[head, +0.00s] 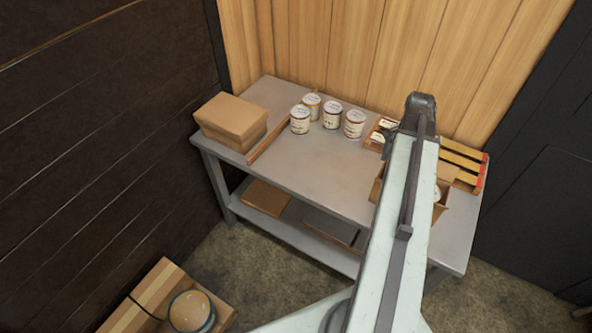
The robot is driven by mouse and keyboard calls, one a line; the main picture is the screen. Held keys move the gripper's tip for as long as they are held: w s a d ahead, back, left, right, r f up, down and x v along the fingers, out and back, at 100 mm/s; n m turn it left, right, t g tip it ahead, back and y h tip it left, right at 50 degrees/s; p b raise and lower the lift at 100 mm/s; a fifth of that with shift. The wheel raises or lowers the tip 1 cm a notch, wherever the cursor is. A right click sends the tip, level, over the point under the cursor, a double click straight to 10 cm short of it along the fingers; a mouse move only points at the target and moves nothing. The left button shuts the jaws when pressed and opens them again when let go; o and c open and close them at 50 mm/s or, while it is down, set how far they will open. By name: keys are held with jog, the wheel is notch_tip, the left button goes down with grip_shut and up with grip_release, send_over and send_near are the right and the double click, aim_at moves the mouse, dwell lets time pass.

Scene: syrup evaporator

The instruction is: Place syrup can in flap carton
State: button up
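Several white syrup cans with printed labels stand on the grey table, among them a front left can (300,120), a middle can (332,115) and a right can (354,125). A brown open carton, seemingly the flap carton (377,184), shows on both sides of my arm, which hides its middle. Part of a white can (437,193) shows at its right side; I cannot tell whether it rests inside. My arm reaches up over the right part of the table. My gripper is not visible; the arm's far end hides that area.
The grey table (285,165) has clear room in its middle. A closed brown box (231,121) and a wooden strip (272,138) lie at left. A slatted wooden crate (462,164) with red ends stands at right. A taped box (138,310) sits on the floor.

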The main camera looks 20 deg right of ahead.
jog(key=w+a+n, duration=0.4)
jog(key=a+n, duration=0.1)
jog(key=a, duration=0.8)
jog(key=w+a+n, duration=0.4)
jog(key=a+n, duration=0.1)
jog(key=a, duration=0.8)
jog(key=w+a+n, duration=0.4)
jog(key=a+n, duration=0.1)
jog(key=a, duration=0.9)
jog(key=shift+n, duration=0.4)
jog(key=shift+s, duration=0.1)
